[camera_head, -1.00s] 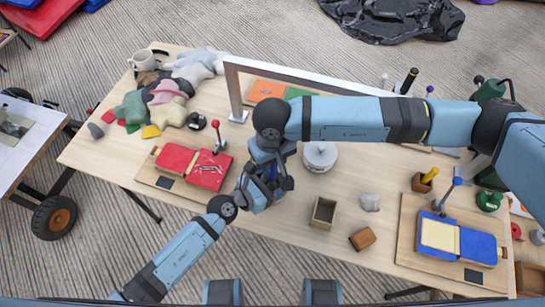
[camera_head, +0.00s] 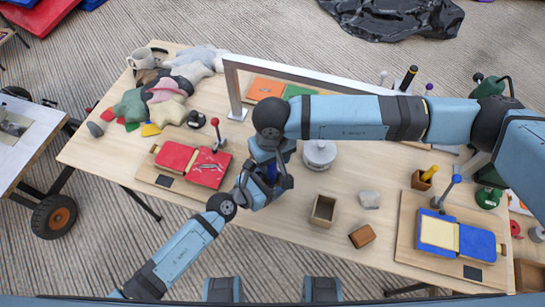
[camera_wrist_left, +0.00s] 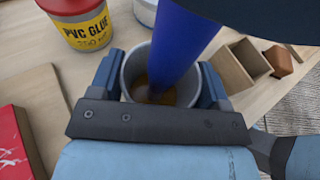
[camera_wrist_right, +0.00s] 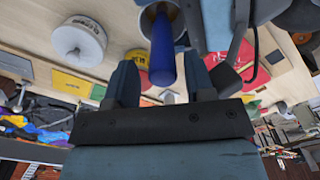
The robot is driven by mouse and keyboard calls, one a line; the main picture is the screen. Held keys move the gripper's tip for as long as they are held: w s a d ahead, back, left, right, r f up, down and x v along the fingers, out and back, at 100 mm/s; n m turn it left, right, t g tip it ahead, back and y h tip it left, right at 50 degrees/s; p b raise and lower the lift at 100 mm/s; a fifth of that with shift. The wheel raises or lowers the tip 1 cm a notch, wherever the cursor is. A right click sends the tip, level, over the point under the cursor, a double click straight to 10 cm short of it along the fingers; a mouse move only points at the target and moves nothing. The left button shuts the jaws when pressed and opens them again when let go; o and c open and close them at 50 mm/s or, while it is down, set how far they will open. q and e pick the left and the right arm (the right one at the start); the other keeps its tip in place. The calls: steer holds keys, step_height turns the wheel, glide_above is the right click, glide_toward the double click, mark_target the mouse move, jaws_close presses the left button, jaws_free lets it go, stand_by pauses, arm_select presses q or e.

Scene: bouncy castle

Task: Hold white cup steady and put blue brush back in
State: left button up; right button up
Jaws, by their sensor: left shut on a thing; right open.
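The white cup (camera_wrist_left: 136,72) sits between the fingers of my left gripper (camera_wrist_left: 160,80), which is shut on it. The blue brush (camera_wrist_left: 192,42) stands tilted, its lower end inside the cup's mouth in the left wrist view. Its blue handle (camera_wrist_right: 162,52) points toward my right gripper (camera_wrist_right: 160,82), with the end lying between the open fingers. In the head view my left gripper (camera_head: 262,190) and right gripper (camera_head: 272,165) meet over the table's front part and mostly hide cup and brush. The brush's bristles are hidden.
A red case (camera_head: 192,163) lies to the left. A white tin (camera_head: 319,154) and a small wooden box (camera_head: 323,211) stand to the right, with a brown block (camera_head: 361,236) nearby. A metal frame (camera_head: 236,92) stands behind. A PVC glue tin (camera_wrist_left: 80,22) is close to the cup.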

step_height(320, 180, up, 12)
stand_by(0.4)
stand_by(0.3)
arm_select(q)
steer(key=o, duration=1.1)
